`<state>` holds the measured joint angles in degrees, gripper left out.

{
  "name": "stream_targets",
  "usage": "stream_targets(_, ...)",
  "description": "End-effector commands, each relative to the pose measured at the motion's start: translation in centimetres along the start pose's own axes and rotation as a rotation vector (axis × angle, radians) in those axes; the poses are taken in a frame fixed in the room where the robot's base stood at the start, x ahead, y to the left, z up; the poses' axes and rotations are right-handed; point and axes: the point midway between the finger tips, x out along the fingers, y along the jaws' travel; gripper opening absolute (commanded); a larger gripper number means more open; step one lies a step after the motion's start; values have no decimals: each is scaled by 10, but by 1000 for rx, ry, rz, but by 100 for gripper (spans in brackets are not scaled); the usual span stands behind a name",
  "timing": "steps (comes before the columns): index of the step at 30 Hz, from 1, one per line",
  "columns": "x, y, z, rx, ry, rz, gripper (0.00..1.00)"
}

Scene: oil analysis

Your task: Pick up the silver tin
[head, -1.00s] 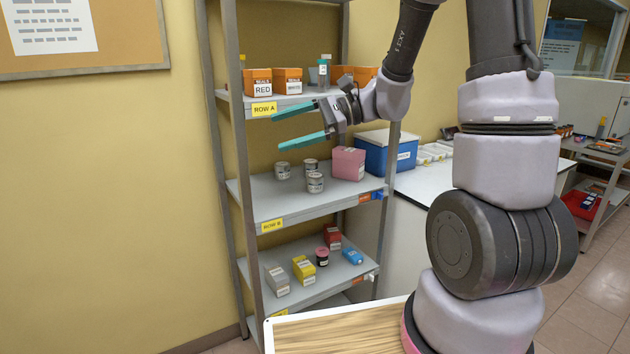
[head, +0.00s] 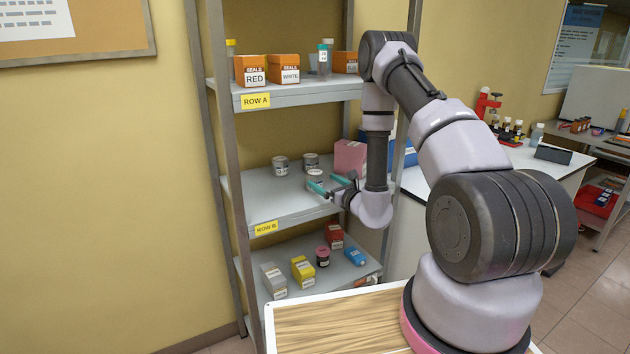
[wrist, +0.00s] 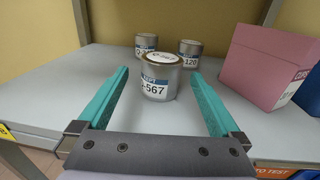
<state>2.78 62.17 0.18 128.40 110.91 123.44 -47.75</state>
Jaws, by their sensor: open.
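Three silver tins with white lids stand on the middle shelf, marked ROW B. The nearest silver tin (wrist: 160,76), with a label ending in -567, stands upright between and just beyond my open fingertips in the wrist view. It is partly hidden by my gripper in the head view (head: 315,176). Two more tins stand behind it, one at back left (wrist: 146,43) (head: 280,165) and one at back right (wrist: 190,52) (head: 311,161). My gripper (head: 331,183) is open and empty at shelf height, its teal fingers (wrist: 160,92) reaching over the shelf toward the front tin.
A pink box (wrist: 265,65) (head: 350,156) stands right of the tins. The ROW A shelf (head: 300,93) with orange seal boxes (head: 250,69) is above. A lower shelf (head: 318,285) holds small boxes. The shelf left of the tins (wrist: 50,85) is clear.

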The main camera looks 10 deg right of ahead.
Motion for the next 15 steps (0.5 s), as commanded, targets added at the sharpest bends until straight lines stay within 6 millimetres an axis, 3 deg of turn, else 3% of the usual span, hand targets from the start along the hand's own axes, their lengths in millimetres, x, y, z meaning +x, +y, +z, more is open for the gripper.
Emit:
stream_targets(6, 34, 1, 1, -1, -4, 3, 100)
stream_targets(15, 63, -1, -6, -1, -2, 4, 100)
